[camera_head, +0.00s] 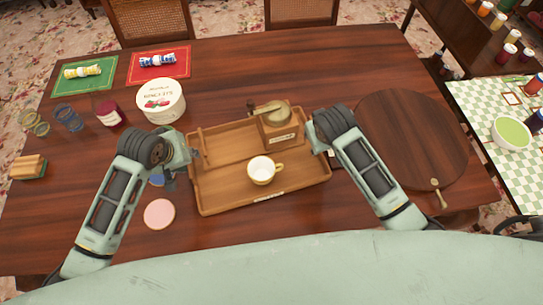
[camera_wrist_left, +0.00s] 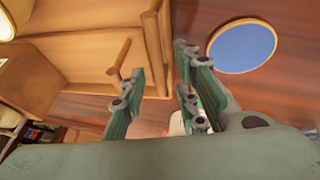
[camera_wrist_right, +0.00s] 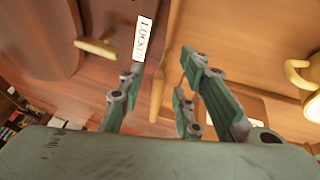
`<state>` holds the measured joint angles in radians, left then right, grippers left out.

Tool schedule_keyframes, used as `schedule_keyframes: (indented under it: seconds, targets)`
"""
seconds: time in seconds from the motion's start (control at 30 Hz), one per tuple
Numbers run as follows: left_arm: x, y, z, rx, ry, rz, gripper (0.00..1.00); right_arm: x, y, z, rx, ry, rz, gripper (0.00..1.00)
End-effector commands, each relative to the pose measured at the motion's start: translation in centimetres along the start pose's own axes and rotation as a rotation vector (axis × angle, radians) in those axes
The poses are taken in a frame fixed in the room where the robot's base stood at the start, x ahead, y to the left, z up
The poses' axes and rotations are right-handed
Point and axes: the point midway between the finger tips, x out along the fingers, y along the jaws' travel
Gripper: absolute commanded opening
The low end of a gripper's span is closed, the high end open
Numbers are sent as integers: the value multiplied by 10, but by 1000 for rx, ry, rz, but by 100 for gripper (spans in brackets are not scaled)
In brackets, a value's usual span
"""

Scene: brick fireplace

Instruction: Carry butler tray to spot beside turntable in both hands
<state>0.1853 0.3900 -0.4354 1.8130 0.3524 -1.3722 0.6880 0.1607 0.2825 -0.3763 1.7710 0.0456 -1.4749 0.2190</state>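The wooden butler tray (camera_head: 222,188) lies on the dark table in the middle of the head view. It holds a white-and-tan cup (camera_head: 262,172) and a wooden box-shaped grinder (camera_head: 280,127). The turntable (camera_head: 410,138), a round dark wooden board, lies to the right of the tray. My left gripper (camera_head: 186,162) is at the tray's left end, its fingers apart around the line of the rim in the left wrist view (camera_wrist_left: 158,95). My right gripper (camera_head: 318,142) is at the right end, fingers also apart (camera_wrist_right: 155,85). Neither visibly grips the rim.
A white round box (camera_head: 160,101), a dark red jar (camera_head: 108,113) and glasses (camera_head: 68,118) stand left of the tray. A pink coaster (camera_head: 159,213) lies near its front left corner. A small lettered label (camera_wrist_right: 143,38) lies between tray and turntable.

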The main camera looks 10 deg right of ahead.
Motion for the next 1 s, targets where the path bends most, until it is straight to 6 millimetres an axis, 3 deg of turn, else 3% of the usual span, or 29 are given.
schedule_keyframes:
  seconds: [0.3,0.5,0.77,1.0]
  targets:
    - [-66,0,-1,2,4,2,29,0,0,0,1,0,-1,32]
    - [-98,0,-1,1,3,2,29,0,0,0,1,0,-1,32]
    - [-111,0,0,1,1,0,29,-9,0,-1,0,3,-1,32]
    - [-111,0,0,1,1,0,29,-56,-1,-1,0,5,-2,32]
